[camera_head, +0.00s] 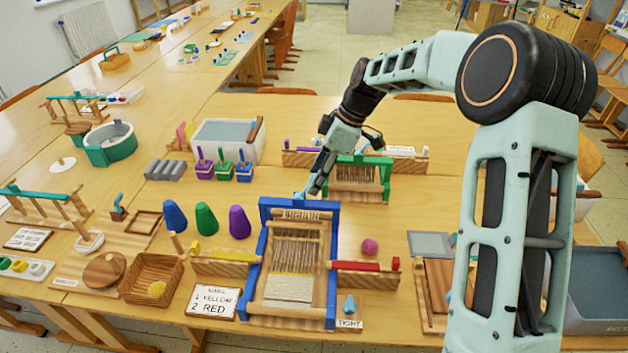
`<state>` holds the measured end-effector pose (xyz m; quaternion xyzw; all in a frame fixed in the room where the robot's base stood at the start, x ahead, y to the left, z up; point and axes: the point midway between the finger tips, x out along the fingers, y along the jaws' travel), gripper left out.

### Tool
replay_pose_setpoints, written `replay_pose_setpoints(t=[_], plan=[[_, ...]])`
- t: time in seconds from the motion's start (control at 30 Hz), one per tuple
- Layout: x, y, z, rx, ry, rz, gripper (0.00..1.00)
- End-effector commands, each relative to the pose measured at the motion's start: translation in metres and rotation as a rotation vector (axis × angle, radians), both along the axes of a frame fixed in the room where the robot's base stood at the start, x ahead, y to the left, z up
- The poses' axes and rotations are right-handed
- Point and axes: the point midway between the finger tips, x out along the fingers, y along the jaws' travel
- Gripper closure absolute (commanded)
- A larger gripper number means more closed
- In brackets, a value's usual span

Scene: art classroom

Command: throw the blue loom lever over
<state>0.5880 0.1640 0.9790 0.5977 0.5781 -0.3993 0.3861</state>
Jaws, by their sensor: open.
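The blue loom (264,262) stands on the near table, its blue frame around pale warp threads and a woven cream patch at the near end. My gripper (314,188) is open, pointing down at the loom's far top bar. A small light-blue piece shows at its tips; I cannot tell whether it is a fingertip or part of a lever. A small light-blue knob (349,305) stands at the loom's near right corner, beside a card (349,324) reading "TIGHT". I cannot tell for certain which piece is the lever. No contact is clear.
A green loom (359,178) stands just behind my gripper. A yellow shuttle rack (226,257) and a red one (362,267) flank the blue loom. Blue, green and purple cones (239,222) stand left; a pink ball (370,246) lies right. A card (213,301) reads yellow, red.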

Motion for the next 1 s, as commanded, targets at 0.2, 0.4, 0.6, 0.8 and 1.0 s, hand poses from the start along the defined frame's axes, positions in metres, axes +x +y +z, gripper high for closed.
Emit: replay_pose_setpoints(t=[0.2, 0.4, 0.6, 0.8, 1.0], plan=[[0.000, 0.007, -0.017, 0.000, 0.000, 0.000, 0.51], [0.000, 0.007, -0.018, 0.000, -0.001, -0.001, 0.51], [0.000, 0.008, -0.018, 0.000, 0.000, -0.001, 0.63], [0.000, 0.007, -0.018, 0.000, 0.000, -0.001, 0.85], [0.000, 0.007, -0.018, 0.000, -0.001, -0.001, 1.00]])
